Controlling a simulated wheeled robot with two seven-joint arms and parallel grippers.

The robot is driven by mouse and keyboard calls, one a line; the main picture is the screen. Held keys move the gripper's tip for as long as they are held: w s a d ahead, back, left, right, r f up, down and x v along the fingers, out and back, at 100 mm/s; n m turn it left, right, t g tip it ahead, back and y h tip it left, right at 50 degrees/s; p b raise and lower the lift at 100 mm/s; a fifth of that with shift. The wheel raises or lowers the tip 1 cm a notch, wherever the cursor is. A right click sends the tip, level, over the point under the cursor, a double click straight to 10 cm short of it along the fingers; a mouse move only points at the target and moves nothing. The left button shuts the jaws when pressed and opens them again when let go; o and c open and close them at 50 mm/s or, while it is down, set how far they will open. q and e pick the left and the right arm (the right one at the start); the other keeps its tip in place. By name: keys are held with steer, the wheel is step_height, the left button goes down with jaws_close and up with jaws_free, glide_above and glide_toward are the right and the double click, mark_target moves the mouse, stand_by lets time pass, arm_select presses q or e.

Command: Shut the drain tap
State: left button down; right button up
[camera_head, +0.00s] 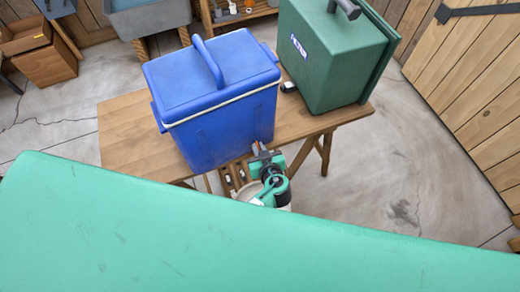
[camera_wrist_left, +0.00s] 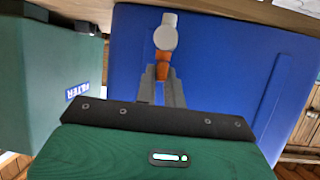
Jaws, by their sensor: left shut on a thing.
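The blue cooler (camera_head: 222,120) stands on the wooden table, its lid closed and its handle raised. In the left wrist view the cooler's blue wall (camera_wrist_left: 215,65) fills the middle, with a grey drain tap (camera_wrist_left: 167,32) on it. The tap's orange lever (camera_wrist_left: 162,66) lies between the fingers of my left gripper (camera_wrist_left: 161,80), which is shut on it. In the head view my left gripper (camera_head: 262,152) is at the cooler's low front right corner, and the tap is hard to make out there. My right gripper is not in view.
A green box marked FILTER (camera_head: 325,62) stands right of the cooler; it also shows in the left wrist view (camera_wrist_left: 50,85). The wooden table (camera_head: 125,135) has bare room left of the cooler. A wooden door or wall (camera_head: 475,85) is at the right.

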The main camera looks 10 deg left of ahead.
arm_select(q)
steer(key=m+h, duration=0.2)
steer(key=m+t+h, duration=0.1)
steer(key=m+h, duration=0.1)
steer(key=h, duration=0.1)
steer(key=a+m+t+h, duration=0.1)
steer(key=m+h, duration=0.1)
steer(key=m, duration=0.1)
steer(key=shift+r+h, duration=0.2)
steer(key=shift+h, duration=0.2)
steer(key=shift+a+m+h+p, duration=0.15)
steer(key=shift+m+h+p, duration=0.6)
steer(key=shift+m+h, duration=0.2)
steer(key=shift+f+m+g+h+p, duration=0.1)
steer(key=shift+m+g+h+p, duration=0.35)
steer(key=shift+h, duration=0.2)
steer(key=c, duration=1.5)
jaws_free()
steer(key=shift+f, duration=0.1)
